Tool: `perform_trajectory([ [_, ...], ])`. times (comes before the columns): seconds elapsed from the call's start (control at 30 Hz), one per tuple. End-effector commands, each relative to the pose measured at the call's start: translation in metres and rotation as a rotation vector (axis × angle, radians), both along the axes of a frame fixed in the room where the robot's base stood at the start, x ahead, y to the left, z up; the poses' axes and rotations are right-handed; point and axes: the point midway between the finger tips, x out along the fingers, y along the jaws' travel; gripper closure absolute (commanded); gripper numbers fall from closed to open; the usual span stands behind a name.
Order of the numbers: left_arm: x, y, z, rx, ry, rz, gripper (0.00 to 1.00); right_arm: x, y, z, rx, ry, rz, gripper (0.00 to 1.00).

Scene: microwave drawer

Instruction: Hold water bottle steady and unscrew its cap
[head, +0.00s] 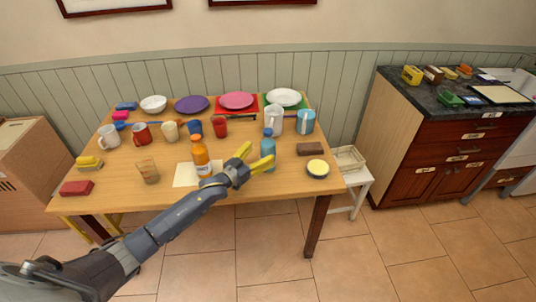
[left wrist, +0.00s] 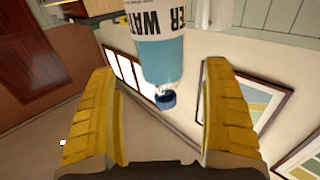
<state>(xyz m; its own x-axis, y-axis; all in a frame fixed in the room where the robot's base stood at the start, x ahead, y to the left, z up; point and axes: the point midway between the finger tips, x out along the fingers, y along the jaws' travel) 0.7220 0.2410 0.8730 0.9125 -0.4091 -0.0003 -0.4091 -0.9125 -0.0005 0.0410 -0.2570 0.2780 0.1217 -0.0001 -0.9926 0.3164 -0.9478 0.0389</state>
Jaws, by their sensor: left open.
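The water bottle (head: 268,150), pale blue with a darker blue cap (head: 268,132), stands upright near the table's front edge. In the left wrist view the water bottle (left wrist: 160,55) appears upside down with part of its "WATER" label, and its blue cap (left wrist: 166,101) points down in the picture. My left gripper (head: 253,158) is open and empty, close to the bottle on its left front side. My right gripper is not in view.
An orange bottle (head: 200,157) and a glass (head: 147,171) stand left of the left gripper. A white jug (head: 275,120) and a blue mug (head: 306,122) stand behind the water bottle. A brown block (head: 310,148) and a round dish (head: 317,168) lie to its right.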

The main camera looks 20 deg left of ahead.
Motion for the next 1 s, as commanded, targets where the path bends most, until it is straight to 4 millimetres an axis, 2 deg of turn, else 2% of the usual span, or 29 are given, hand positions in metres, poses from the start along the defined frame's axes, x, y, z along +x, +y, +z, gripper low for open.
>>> perform_trajectory([
  [0.43, 0.042, -0.016, -0.002, 0.0, 0.0, 0.0, 0.17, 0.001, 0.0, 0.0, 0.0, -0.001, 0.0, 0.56],
  [0.83, 0.048, -0.019, -0.002, 0.0, 0.0, 0.0, 0.16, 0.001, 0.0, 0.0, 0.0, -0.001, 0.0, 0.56],
  [1.0, 0.048, -0.019, -0.002, 0.0, 0.0, 0.0, 0.36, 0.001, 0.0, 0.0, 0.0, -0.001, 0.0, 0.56],
])
